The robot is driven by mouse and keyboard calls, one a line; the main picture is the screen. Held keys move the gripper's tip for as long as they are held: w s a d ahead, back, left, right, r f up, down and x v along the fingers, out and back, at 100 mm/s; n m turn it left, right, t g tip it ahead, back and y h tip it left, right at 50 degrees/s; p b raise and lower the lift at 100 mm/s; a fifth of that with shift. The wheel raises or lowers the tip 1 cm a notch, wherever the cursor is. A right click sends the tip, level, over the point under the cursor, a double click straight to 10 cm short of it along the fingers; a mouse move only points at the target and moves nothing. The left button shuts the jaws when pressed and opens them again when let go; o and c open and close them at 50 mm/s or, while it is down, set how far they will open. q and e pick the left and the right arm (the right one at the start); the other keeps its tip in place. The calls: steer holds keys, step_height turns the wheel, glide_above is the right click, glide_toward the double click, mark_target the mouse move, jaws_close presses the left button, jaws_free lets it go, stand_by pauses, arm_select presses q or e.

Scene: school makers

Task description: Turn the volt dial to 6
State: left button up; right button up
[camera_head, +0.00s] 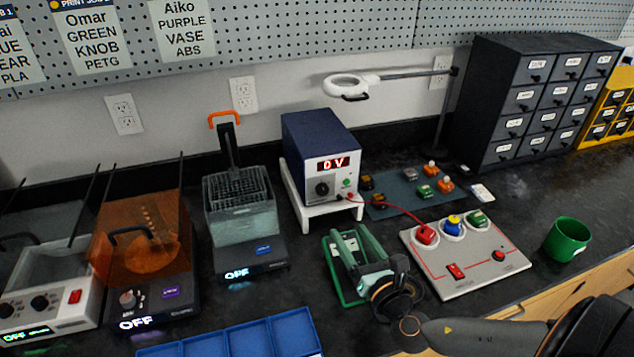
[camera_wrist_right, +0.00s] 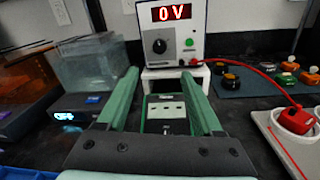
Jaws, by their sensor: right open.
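The volt dial (camera_head: 322,188) is a round black knob on the light front panel of a blue power supply (camera_head: 318,143). The red display (camera_head: 333,163) above the dial reads 0 V. In the right wrist view the dial (camera_wrist_right: 159,46) shows just beyond the fingertips, roughly centred between them. My right gripper (camera_head: 346,237) is open and empty, with its green fingers pointing toward the supply. The right wrist view shows both fingers (camera_wrist_right: 159,74) apart and not touching the dial. My left gripper is not in view.
The supply stands on a white stand (camera_head: 331,210). A red lead (camera_head: 390,207) runs from it to a grey circuit board (camera_head: 470,265) at right. A water tank (camera_head: 241,217) stands left of it. A dark green device (camera_wrist_right: 165,113) lies below and between my fingers.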

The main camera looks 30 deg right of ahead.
mark_target(323, 192)
steer(key=shift+w+d+r, duration=0.1)
steer(key=shift+w+d, duration=0.05)
steer(key=shift+w, duration=0.85)
steer(key=w, duration=0.3)
steer(key=w+d, duration=0.1)
steer(key=w, duration=0.7)
steer(key=shift+d+p, duration=0.3)
steer(key=shift+d, duration=0.1)
steer(key=shift+s, duration=0.1)
jaws_close()
